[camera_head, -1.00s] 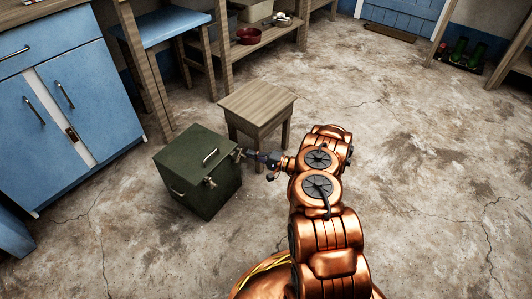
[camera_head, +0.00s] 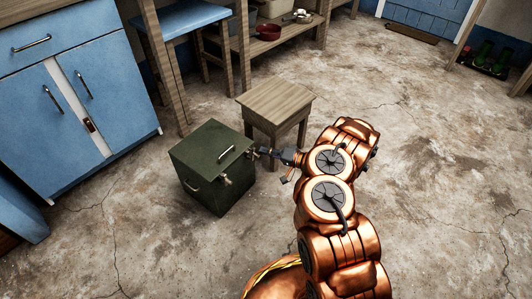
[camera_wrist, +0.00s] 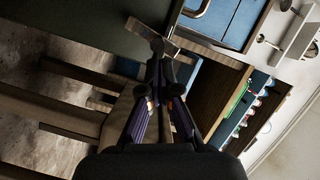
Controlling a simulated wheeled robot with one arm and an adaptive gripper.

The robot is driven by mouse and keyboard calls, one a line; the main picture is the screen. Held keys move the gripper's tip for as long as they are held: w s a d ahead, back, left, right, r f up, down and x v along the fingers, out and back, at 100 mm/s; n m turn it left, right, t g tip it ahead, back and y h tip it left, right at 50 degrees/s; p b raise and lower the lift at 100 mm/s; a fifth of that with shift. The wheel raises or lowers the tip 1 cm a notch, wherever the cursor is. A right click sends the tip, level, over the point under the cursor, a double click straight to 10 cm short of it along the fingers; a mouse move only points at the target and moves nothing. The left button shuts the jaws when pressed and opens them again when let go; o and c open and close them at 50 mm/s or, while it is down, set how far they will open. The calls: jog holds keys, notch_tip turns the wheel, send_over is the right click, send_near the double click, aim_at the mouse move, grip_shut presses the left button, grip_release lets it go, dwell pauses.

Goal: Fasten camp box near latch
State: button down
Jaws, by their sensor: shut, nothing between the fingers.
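The dark green camp box (camera_head: 205,150) stands on the floor left of my arm, its lid down. A pale metal latch (camera_head: 227,181) shows on its right-hand face, towards the camera. Another small metal piece is at the far right corner, partly hidden by my gripper (camera_head: 256,152). My gripper is shut and empty, its tips at or very near that corner; I cannot tell if they touch.
A small wooden stool (camera_head: 277,100) stands close behind the box and my gripper. Blue cabinets (camera_head: 75,90) are on the left. A wooden shelf with a red bowl (camera_head: 268,32) is at the back.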

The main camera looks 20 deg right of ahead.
jog(key=s+d+r+p, duration=0.2)
jog(key=s+d, duration=0.3)
jog(key=d, duration=0.5)
dwell(0.5)
